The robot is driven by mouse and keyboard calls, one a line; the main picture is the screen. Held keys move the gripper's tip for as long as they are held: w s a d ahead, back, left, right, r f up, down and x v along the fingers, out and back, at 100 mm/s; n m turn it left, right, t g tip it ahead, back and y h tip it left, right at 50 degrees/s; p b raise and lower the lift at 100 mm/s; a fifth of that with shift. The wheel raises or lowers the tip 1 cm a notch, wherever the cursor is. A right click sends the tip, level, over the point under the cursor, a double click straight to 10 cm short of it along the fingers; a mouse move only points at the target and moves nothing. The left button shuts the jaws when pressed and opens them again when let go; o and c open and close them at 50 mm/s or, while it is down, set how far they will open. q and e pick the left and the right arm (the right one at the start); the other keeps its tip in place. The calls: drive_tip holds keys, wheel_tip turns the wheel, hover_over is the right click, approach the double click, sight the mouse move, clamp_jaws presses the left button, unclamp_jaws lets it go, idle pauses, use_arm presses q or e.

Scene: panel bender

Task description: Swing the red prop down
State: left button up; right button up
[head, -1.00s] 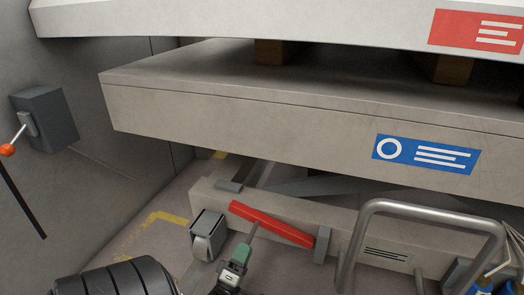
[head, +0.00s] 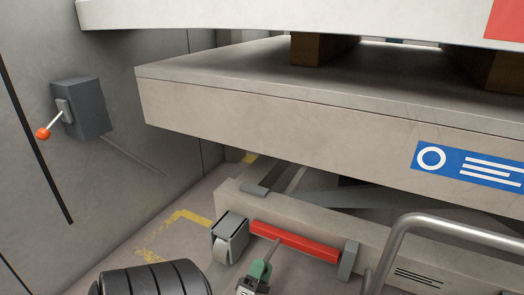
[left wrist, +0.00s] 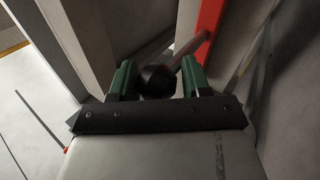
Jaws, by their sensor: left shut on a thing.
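The red prop (head: 295,241) is a bar lying along the front of the lower base rail, with its right end at a grey bracket (head: 348,261) and its left end close to the grey caster (head: 230,238). It slopes gently down to the right in the head view. A thin rod with a dark round knob (left wrist: 157,81) sticks out from it. My left gripper (head: 259,271) is shut on this knob, its green fingers on either side in the left wrist view. There the red prop (left wrist: 208,28) shows beyond the rod. My right gripper is out of view.
A thick grey platform (head: 270,110) overhangs the rail. A metal tube handle (head: 400,238) stands at the right. A wall box (head: 82,108) with an orange-tipped lever is at the left. A black ribbed cylinder (head: 155,279) sits at the lower left. Yellow-marked floor lies behind it.

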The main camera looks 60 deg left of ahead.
use_arm(q)
drive_tip(key=o, duration=1.2)
drive_tip(key=shift+c, duration=0.2)
drive_tip(key=p+v, duration=0.1)
drive_tip(key=v, duration=0.6)
drive_tip(key=shift+s+d, duration=0.15)
drive_tip(key=shift+s, duration=0.05)
drive_tip(key=shift+f, duration=0.1)
